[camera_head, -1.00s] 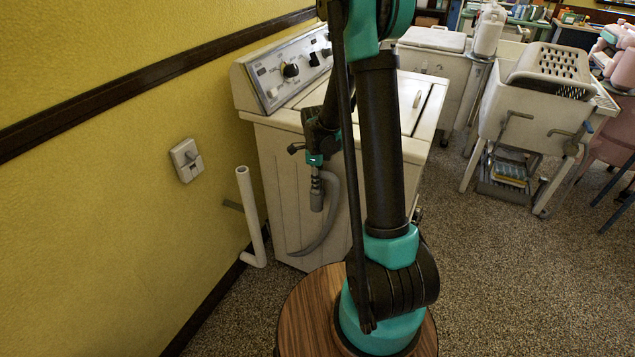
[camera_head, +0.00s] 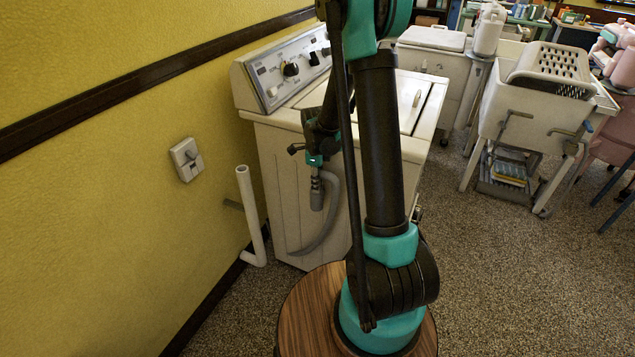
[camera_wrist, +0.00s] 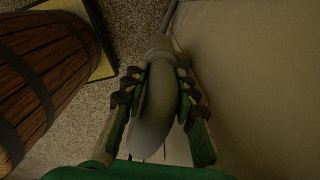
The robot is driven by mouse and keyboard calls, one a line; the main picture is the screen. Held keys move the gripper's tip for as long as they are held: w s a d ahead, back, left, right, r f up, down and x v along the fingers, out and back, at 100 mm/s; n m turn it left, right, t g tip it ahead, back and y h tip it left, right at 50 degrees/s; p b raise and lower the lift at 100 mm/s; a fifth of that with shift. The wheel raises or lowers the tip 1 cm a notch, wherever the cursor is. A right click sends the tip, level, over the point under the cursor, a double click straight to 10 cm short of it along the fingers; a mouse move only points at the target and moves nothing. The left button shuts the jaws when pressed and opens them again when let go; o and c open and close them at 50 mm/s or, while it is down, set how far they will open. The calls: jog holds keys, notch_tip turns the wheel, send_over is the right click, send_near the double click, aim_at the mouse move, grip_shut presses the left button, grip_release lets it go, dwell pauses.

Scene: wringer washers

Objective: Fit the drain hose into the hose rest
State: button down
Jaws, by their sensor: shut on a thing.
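The grey drain hose (camera_head: 330,215) runs in a curve down the near side of the white washer (camera_head: 295,185). Its upper end hangs nozzle-down at my gripper (camera_head: 316,172), beside the washer's side panel. In the wrist view, both fingers of my gripper (camera_wrist: 158,82) are shut around the hose (camera_wrist: 152,112), which shows as a thick grey bend between them. A white upright pipe (camera_head: 243,195) with an open top stands by the wall, left of my gripper and apart from the hose. I cannot tell for sure which part is the hose rest.
A wall switch box (camera_head: 186,160) sits on the yellow wall (camera_head: 90,220) left of the pipe. The washer's control panel (camera_head: 285,70) rises behind my gripper. More washers and a laundry stand (camera_head: 530,120) are at the back right. The speckled floor (camera_head: 520,280) on the right is clear.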

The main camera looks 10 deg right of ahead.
jog(key=c, duration=0.7)
grip_release()
jog(key=shift+w, duration=0.1)
jog(key=shift+o, duration=0.3)
jog(key=shift+r, duration=3.45)
